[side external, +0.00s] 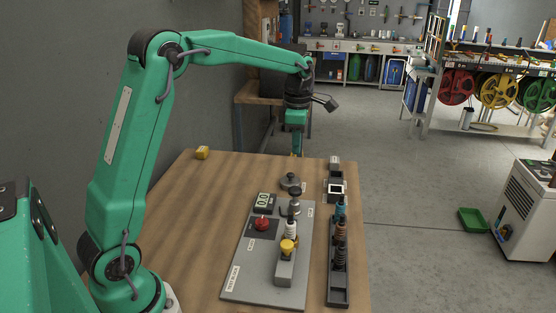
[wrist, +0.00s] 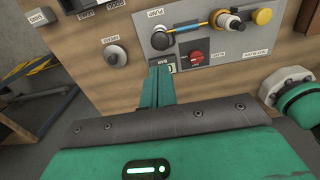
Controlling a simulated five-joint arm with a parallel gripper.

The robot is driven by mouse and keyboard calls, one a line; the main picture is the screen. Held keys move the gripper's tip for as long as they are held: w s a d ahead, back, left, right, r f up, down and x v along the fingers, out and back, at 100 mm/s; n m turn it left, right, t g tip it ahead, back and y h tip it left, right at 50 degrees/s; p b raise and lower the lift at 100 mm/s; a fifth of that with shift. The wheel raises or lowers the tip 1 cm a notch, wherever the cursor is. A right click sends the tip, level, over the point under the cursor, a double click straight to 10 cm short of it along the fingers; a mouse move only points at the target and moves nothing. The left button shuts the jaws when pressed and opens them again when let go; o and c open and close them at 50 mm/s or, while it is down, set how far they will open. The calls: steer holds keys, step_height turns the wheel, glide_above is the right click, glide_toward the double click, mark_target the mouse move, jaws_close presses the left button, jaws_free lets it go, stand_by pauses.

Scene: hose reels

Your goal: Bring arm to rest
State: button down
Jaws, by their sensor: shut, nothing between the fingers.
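My gripper (side external: 296,153) hangs pointing down from my green arm, over the far part of the wooden table (side external: 200,215). Its fingers are together and hold nothing. In the wrist view my gripper (wrist: 160,70) shows as two green fingers side by side, with their tips near the edge of the grey test block plate (wrist: 150,40). In the side view this plate (side external: 238,283) lies on the table, nearer the camera than my gripper. Whether the fingertips touch anything I cannot tell.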

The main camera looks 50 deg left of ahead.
steer(key=s+d+r+m+t, duration=0.1)
steer(key=s+d+r+m, duration=0.2)
steer(key=s+m, duration=0.3)
steer(key=s+d+r+m+t, duration=0.2)
steer(key=s+d+r+m, duration=0.15)
steer(key=s+m, duration=0.25)
steer(key=s+d+f+m+t, duration=0.1)
steer(key=s+m, duration=0.6)
steer(key=s+d+f+m+t, duration=0.1)
steer(key=s+d+m, duration=0.1)
steer(key=s+m, duration=0.5)
steer(key=shift+f+m+t, duration=0.3)
steer(key=shift+f+m, duration=0.05)
steer(key=shift+m, duration=0.15)
steer(key=c, duration=2.2)
jaws_free()
